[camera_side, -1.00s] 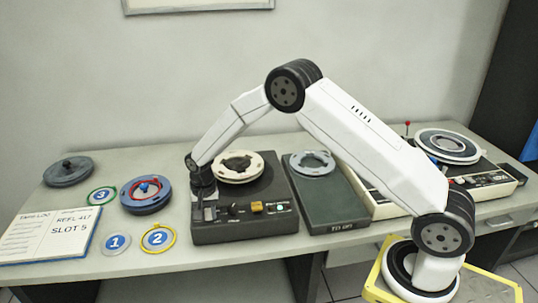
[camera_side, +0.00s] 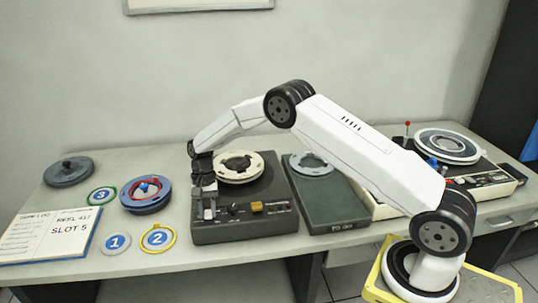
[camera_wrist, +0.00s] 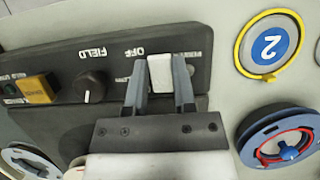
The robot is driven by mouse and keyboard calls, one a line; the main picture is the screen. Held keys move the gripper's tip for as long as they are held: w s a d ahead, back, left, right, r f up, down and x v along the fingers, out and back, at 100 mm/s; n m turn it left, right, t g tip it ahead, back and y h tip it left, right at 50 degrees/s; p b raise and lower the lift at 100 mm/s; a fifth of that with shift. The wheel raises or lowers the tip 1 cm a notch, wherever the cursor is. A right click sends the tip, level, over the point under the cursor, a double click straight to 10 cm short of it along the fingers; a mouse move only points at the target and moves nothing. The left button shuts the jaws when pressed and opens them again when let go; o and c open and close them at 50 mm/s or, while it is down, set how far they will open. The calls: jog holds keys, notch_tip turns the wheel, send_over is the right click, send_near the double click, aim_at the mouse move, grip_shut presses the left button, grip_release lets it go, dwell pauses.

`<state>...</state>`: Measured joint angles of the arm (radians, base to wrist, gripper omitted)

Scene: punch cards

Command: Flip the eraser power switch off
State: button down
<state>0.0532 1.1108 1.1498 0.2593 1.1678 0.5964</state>
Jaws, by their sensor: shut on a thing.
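The eraser (camera_side: 245,231) is a dark box with a cream reel on top, in the middle of the bench in the side view. Its front panel (camera_wrist: 60,58) shows in the wrist view with a FIELD knob, an orange button and an OFF label (camera_wrist: 134,52). The power switch (camera_wrist: 160,71) is a pale lever beside that label. My gripper (camera_wrist: 160,66) is shut on the switch, one finger on each side. In the side view my gripper (camera_side: 209,205) is at the left end of the panel. The lever's base is hidden by the fingers.
A blue reel (camera_side: 146,194) and numbered rings, including ring 2 (camera_side: 158,238), lie left of the eraser. A tape log (camera_side: 50,236) lies far left. A dark green case (camera_side: 335,210) with a grey ring stands close on the right. Bench front is clear.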

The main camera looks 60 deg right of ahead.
jog(key=shift+g+y, duration=0.3)
jog(key=shift+c, duration=2.2)
grip_release()
jog(key=shift+w, duration=0.1)
jog(key=v, duration=0.7)
jog(key=shift+r, duration=0.4)
jog(key=shift+d+r, duration=0.1)
jog(key=shift+d, duration=0.05)
